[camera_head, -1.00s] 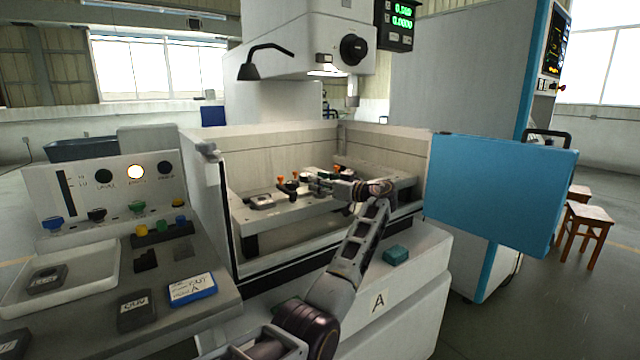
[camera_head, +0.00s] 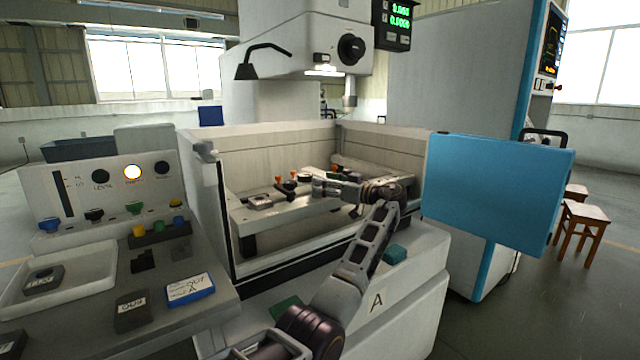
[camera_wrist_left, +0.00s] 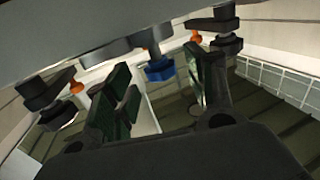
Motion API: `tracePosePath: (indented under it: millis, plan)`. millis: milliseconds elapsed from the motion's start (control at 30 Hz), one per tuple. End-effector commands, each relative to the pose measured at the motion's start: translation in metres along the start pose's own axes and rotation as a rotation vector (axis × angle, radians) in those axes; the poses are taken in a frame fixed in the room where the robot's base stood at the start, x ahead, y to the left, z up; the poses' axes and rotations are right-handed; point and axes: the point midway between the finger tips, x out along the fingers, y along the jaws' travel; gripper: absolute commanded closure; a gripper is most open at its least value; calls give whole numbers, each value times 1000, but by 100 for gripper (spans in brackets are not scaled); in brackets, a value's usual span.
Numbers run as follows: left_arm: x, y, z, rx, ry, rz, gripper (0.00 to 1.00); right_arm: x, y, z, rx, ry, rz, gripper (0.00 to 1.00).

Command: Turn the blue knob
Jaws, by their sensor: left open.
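My left gripper (camera_wrist_left: 158,88) is open, with one dark green finger pad on each side of the knob in the picture. I cannot tell whether either pad touches it. In the head view my left gripper (camera_head: 322,188) is over the fixture bed inside the machine tank, and I cannot make out this knob there. Another blue knob (camera_head: 47,225) is at the left of the control panel. My right gripper is not in view.
Orange-topped clamps (camera_head: 293,175) and dark blocks stand on the grey bed (camera_head: 285,212) near the gripper. Tank walls (camera_head: 270,160) rise behind and the machine head (camera_head: 345,45) hangs above. A blue door (camera_head: 498,195) stands open at right. A teal block (camera_head: 395,253) lies on the front ledge.

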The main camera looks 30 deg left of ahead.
Motion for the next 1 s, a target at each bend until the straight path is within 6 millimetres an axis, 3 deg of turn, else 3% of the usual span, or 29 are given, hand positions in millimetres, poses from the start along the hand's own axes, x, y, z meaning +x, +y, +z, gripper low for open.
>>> tracePosePath:
  millis: [500, 700, 1000]
  plan:
    - [-73, 1, 0, 1, 0, 1, 45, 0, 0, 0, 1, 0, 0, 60]
    - [-85, 0, 0, 0, 0, 0, 45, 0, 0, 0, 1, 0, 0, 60]
    - [-86, 0, 0, 0, 0, 0, 45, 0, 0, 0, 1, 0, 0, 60]
